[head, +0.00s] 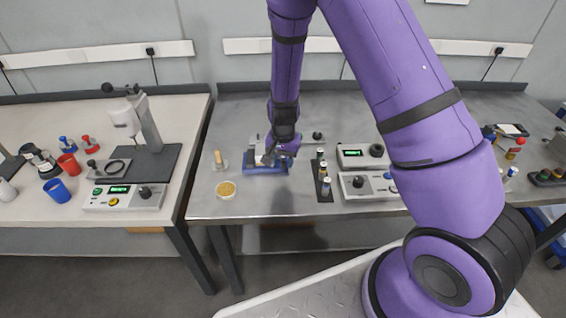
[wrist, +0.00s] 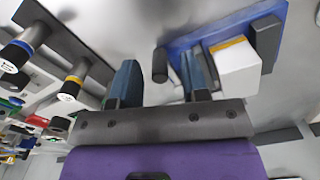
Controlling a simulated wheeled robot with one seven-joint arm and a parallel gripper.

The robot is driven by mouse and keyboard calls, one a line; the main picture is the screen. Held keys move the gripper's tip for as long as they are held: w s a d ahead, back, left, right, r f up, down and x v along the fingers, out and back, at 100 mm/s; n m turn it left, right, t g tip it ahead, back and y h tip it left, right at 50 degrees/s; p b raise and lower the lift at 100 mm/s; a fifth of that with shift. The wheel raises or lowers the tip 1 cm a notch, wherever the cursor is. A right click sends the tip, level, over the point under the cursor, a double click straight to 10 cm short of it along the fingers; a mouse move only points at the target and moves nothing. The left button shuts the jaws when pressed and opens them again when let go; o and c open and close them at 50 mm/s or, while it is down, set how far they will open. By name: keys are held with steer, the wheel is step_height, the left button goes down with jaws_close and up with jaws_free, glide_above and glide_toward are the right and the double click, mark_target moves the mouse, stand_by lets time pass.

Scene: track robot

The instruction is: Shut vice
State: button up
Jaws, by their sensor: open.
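The vice (head: 265,168) has a blue base and stands on the grey metal table. My gripper (head: 276,150) is at it and covers much of it in the head view. In the wrist view the vice's blue base (wrist: 268,20) and dark jaws are at the upper right. A white block with a yellow stripe (wrist: 240,70) sits at the jaws; whether they touch it on both sides I cannot tell. My gripper (wrist: 162,85) is open, its two fingers apart. A dark rounded end (wrist: 160,65), seemingly part of the vice, shows between the fingers. Contact cannot be told.
A dark rack (head: 324,182) with several small cylinders stands just right of the vice. Two control boxes (head: 355,195) are beyond it. A yellow round dish (head: 226,189) and a small upright post (head: 219,160) are to the left. The table's front middle is clear.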

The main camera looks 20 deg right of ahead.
steer(key=shift+f, duration=0.75)
steer(key=shift+c, duration=0.4)
jaws_close()
